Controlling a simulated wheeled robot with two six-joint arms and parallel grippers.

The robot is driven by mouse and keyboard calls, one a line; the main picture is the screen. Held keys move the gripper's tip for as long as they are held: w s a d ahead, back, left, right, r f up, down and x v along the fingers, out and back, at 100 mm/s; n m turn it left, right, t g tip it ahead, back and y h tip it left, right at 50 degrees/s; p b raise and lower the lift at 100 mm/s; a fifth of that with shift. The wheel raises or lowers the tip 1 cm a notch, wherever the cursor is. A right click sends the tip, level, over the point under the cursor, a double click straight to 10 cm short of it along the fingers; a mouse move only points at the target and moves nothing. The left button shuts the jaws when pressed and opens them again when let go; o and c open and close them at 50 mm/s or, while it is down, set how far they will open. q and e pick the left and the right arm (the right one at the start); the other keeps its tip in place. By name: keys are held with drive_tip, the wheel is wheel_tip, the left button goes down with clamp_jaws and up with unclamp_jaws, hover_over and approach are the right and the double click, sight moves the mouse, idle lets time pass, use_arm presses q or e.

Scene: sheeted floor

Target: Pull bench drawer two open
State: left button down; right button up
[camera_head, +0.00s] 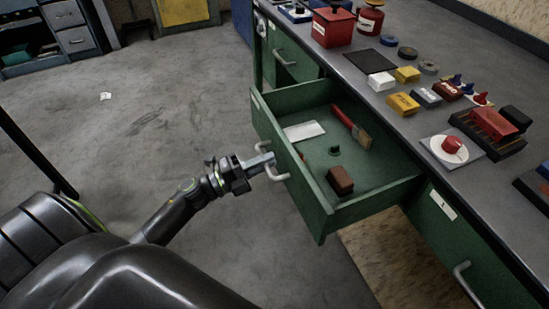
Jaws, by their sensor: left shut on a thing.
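The green bench drawer (318,212) stands pulled out from the bench, with its inside in view. A brush with a red handle (350,125), a pale card (304,131), a small dark green piece (335,150) and a brown block (340,180) lie in it. My left gripper (268,163) is at the drawer's front, shut on its pale handle (277,178). The fingertips partly cover the handle. My right gripper is not in view.
The grey bench top (386,122) carries a red box (333,27), small boxes, tape rolls and a red button on a white disc (452,146). Another closed drawer with a handle (463,280) is at the lower right. Open concrete floor (150,110) lies to the left.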

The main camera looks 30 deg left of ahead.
use_arm(q)
drive_tip(key=shift+s+a, duration=0.4)
drive_tip(key=shift+s, duration=0.15)
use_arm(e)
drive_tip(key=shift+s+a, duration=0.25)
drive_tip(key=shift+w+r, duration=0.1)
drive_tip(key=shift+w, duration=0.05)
use_arm(q)
drive_tip(key=c, duration=1.6)
unclamp_jaws()
drive_tip(key=shift+o, duration=0.2)
